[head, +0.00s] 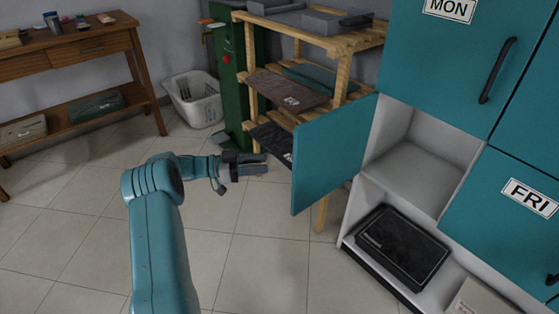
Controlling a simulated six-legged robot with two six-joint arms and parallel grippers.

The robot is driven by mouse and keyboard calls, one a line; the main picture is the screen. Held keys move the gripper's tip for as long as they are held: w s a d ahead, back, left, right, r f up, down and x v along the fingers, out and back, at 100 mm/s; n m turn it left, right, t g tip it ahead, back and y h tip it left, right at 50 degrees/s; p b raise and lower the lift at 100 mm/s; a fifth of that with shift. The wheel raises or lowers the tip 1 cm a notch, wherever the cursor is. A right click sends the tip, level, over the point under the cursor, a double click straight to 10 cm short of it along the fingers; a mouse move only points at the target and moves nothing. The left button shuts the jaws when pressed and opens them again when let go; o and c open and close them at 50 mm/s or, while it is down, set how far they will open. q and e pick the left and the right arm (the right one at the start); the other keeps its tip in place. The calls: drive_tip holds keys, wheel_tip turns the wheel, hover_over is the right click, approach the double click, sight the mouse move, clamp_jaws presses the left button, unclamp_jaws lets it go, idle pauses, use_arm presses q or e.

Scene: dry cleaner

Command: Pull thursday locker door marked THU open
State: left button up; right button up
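A teal locker door (331,151) stands swung out to the left, hinged at the left side of a white, empty compartment (421,158). This compartment is below the MON door and left of the FRI door. The open door's visible face is plain; its THU mark and handle do not show. My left gripper (262,164) is left of the door's free edge, with a gap between them in the picture. Its dark fingers look slightly apart, with nothing seen between them. My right gripper is not in view.
The MON door (440,60) and FRI door (510,215) are shut. A black case (403,247) lies in the open lower compartment. A wooden shelf (340,45) with folded cloths stands behind the open door. A white basket (195,100) is at the back. The tiled floor at left is clear.

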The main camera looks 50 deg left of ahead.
use_arm(q)
drive_tip(key=v, duration=0.7)
drive_tip(key=shift+s, duration=0.1)
